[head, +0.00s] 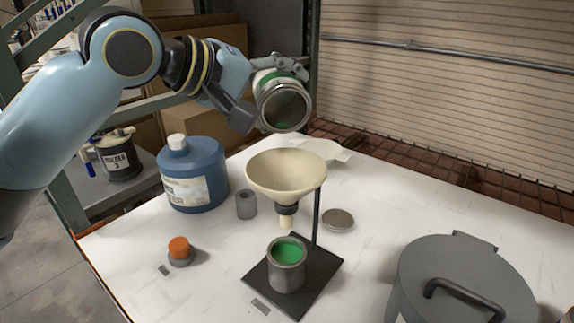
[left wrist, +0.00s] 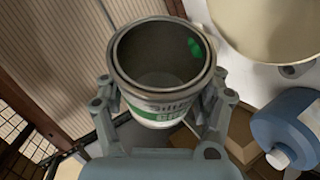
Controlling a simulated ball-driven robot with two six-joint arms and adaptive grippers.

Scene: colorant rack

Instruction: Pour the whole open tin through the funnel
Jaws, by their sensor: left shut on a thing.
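My left gripper (head: 272,78) is shut on the open tin (head: 284,104), a metal can with a white and green label. It holds the tin tilted in the air, above and behind the funnel, with its mouth facing the head camera. The left wrist view shows the tin (left wrist: 160,108) between both fingers, mostly bare grey inside with a small green patch on the wall. The cream funnel (head: 286,172) sits on a black stand (head: 318,268). Under its spout stands a small can (head: 287,275) with green liquid inside. No stream shows between tin and funnel. My right gripper is not visible.
A blue jug (head: 194,175) stands left of the funnel, with a small grey cylinder (head: 246,204) beside it. An orange-topped piece (head: 179,250), a round lid (head: 338,219) and a large grey lidded pot (head: 460,280) are on the white table. The table's right rear is clear.

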